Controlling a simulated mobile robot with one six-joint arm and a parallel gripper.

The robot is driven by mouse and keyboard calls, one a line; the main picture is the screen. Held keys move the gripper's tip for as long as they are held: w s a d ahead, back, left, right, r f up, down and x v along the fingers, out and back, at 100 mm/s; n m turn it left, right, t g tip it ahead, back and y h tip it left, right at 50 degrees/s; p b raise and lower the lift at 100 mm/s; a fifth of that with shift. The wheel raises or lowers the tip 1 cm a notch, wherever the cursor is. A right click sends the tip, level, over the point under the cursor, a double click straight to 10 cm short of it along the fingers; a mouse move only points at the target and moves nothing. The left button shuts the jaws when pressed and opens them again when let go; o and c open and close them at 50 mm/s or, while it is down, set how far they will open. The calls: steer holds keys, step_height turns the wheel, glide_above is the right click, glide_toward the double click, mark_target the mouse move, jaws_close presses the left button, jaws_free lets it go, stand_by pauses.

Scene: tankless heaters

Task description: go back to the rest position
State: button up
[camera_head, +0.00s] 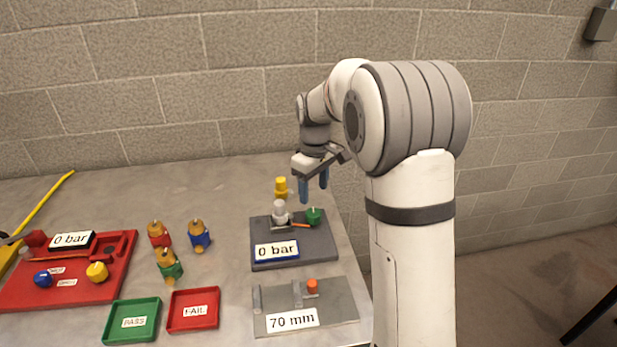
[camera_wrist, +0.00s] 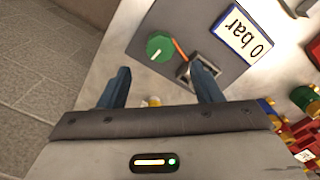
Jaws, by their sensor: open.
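My gripper (camera_head: 314,188) is open and empty, with its two blue fingers pointing down near the back right of the table. The green knob (camera_wrist: 160,46) shows just beyond the fingers there.
A yellow-topped part (camera_head: 281,187) stands behind the plate. A grey "70 mm" gauge plate (camera_head: 345,312) lies in front. Left are several brass valves (camera_head: 168,265), a green PASS tray (camera_head: 110,339), a red FAIL tray (camera_head: 214,324) and a red "0 bar" station (camera_head: 112,287). A block wall stands behind.

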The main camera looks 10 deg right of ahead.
steer(key=s+d+r+m+t, duration=0.1)
steer(key=s+m, duration=0.3)
steer(key=s, duration=1)
steer(key=s+d+r+m+t, duration=0.1)
steer(key=s+r+m, duration=0.2)
steer(key=s, duration=1.1)
steer(key=shift+s+m+t, duration=0.3)
steer(key=shift+m+t, duration=0.1)
steer(key=shift+m, duration=0.1)
